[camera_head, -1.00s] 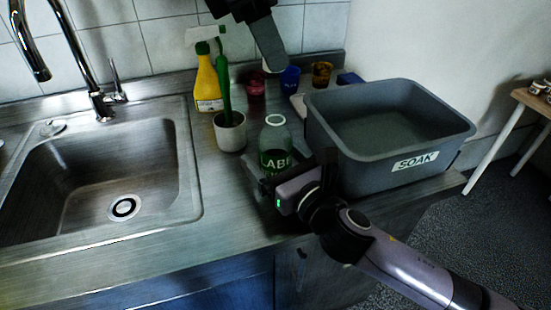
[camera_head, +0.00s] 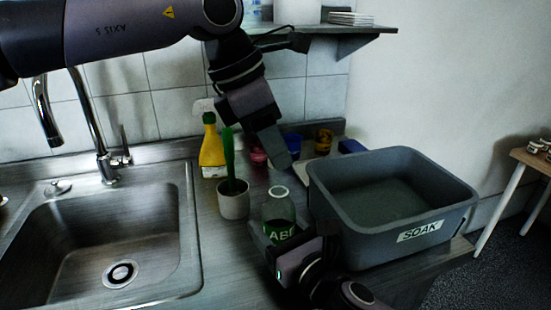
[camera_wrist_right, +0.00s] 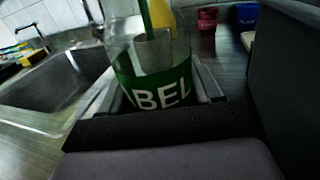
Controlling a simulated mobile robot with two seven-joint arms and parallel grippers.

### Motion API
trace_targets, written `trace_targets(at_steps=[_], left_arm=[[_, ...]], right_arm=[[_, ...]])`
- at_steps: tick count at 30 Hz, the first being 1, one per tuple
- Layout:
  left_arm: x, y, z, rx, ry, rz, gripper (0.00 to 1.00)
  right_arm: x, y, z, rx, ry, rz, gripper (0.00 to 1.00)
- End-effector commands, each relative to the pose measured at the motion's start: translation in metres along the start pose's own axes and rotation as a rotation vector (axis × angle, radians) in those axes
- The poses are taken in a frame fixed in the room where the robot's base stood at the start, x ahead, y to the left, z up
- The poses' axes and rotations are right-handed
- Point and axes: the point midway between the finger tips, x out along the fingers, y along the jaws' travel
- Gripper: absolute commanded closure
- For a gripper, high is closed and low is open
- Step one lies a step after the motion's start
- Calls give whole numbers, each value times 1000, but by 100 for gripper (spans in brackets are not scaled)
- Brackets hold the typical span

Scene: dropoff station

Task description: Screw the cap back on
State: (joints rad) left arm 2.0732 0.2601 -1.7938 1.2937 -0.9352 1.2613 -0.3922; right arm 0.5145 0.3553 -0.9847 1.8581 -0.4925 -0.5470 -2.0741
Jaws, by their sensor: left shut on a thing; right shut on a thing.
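The clear bottle (camera_head: 280,208) with a green label and a pale ring at its mouth stands upright on the counter. My right gripper (camera_head: 270,238) is shut around its lower part. In the right wrist view the bottle (camera_wrist_right: 150,90) fills the middle, its top cut off by the frame. My left gripper (camera_head: 283,160) points down, a little above and behind the bottle's mouth in the picture, apart from it. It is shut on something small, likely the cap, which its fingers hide.
The grey SOAK tub (camera_head: 375,233) stands close on the right of the bottle. The sink (camera_head: 100,240) lies left. Red, blue and orange cups (camera_head: 323,142) stand at the back.

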Motion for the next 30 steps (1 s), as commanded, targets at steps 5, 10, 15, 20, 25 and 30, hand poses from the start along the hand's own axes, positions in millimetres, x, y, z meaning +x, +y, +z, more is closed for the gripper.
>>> trace_targets(at_steps=[5,10,15,20,25,30], left_arm=[[13,0,-5,1,-2,0,96],[13,0,-5,1,-2,1,96],[13,0,-5,1,-2,1,96],[14,0,-5,0,-2,0,96],[21,0,-8,-1,-2,-1,96],[29,0,-12,0,-2,0,96]], right_arm=[[0,0,0,0,1,0,91],[0,0,0,0,1,0,91],[0,0,0,0,1,0,91],[0,0,0,0,1,0,91],[0,0,0,0,1,0,91],[0,0,0,0,1,0,91]])
